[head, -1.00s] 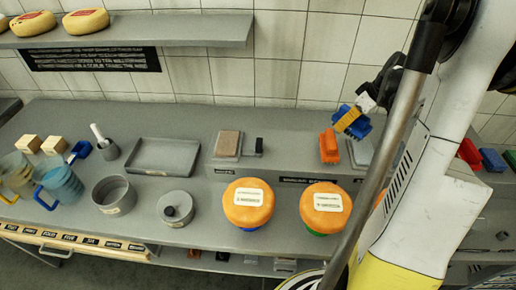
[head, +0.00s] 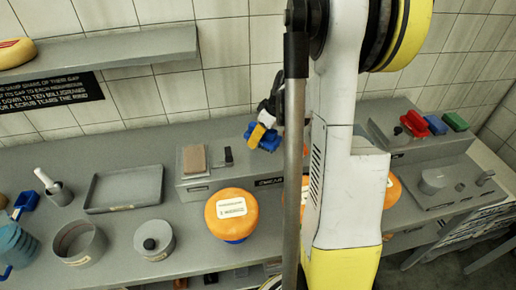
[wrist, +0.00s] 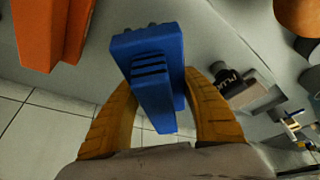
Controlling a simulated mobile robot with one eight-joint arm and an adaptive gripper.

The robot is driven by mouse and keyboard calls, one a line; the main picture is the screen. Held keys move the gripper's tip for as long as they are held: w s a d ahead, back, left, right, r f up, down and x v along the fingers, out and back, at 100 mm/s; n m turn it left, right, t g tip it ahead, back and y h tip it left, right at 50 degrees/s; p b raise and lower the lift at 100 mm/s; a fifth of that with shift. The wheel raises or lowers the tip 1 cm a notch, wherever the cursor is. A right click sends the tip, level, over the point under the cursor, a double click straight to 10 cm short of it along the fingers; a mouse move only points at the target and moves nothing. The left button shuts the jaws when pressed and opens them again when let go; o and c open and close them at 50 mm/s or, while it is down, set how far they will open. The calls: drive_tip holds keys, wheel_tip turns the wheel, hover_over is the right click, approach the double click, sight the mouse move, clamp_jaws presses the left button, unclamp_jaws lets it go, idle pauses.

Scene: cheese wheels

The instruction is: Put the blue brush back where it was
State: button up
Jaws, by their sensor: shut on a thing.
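My gripper (head: 266,131) is shut on the blue brush (head: 259,138). The brush is held in the air, above or in front of the long raised grey shelf (head: 222,183). In the wrist view my gripper (wrist: 162,98) has its yellow fingers on either side of the blue brush (wrist: 152,58), with the bristle-like end pointing away. An orange brush (wrist: 48,30) shows at the upper left of the wrist view, apart from the held one. In the head view my arm hides the shelf part right of the gripper.
Orange cheese wheels (head: 231,215) stand on the counter in front of the shelf, one mostly behind my arm. A brown block (head: 195,159) lies on the shelf. Red (head: 414,123), blue (head: 435,124) and green (head: 455,121) items lie on the right-hand ledge. A grey tray (head: 124,208) is at left.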

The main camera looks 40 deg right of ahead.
sight(258, 152)
drive_tip(key=shift+w+a+f+b, duration=0.1)
drive_tip(key=shift+f+b, duration=0.5)
drive_tip(key=shift+f, duration=1.4)
drive_tip(key=shift+f, duration=0.15)
drive_tip(key=o, duration=1.1)
